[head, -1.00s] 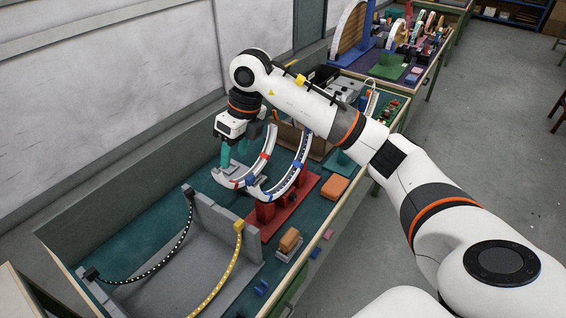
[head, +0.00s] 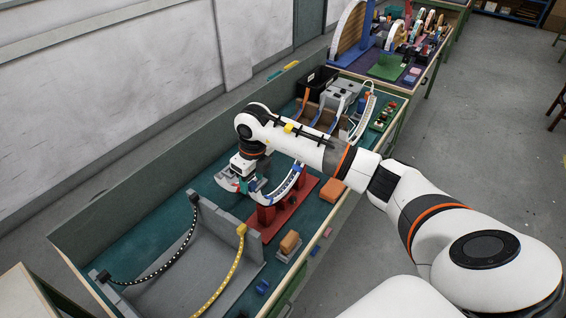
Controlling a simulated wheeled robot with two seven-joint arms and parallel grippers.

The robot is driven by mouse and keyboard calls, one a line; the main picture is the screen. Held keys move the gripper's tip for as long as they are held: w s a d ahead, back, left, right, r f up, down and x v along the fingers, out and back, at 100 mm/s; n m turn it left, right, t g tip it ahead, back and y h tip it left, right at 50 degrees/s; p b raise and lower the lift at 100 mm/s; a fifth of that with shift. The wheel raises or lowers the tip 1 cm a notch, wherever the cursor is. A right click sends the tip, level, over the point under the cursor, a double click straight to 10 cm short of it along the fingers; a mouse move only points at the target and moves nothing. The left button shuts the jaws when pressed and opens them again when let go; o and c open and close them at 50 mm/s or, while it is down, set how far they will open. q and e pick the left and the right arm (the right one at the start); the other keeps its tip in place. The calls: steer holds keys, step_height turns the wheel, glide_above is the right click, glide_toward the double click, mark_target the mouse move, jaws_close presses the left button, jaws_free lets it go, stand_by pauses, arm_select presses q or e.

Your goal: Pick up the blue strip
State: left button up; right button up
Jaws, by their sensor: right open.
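Several blue pieces show, and I cannot tell which is the task's blue strip. Thin blue strips (head: 305,98) slope at the far end of the bench by a black box, and another blue strip (head: 335,123) is beside a brown tray. A small flat blue piece (head: 315,250) lies near the bench's front edge. My left gripper is out of view.
The arc stands on a red base (head: 270,222). A grey walled stand (head: 215,222) with black dotted and yellow dotted curved strips is at the near left. Orange blocks (head: 332,190) and a pink piece (head: 327,232) are near the front edge. A black box (head: 317,82) is farther back.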

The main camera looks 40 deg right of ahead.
steer(key=shift+f, duration=0.65)
steer(key=c, duration=0.9)
steer(key=shift+w, duration=0.1)
steer(key=shift+r, duration=0.15)
steer(key=shift+w+r, duration=0.1)
steer(key=shift+r, duration=0.25)
step_height(320, 180, up, 10)
steer(key=b, duration=0.3)
steer(key=shift+f, duration=0.15)
step_height(320, 180, up, 9)
steer(key=p, duration=0.5)
steer(key=shift+r+p, duration=0.2)
steer(key=shift+p, duration=0.1)
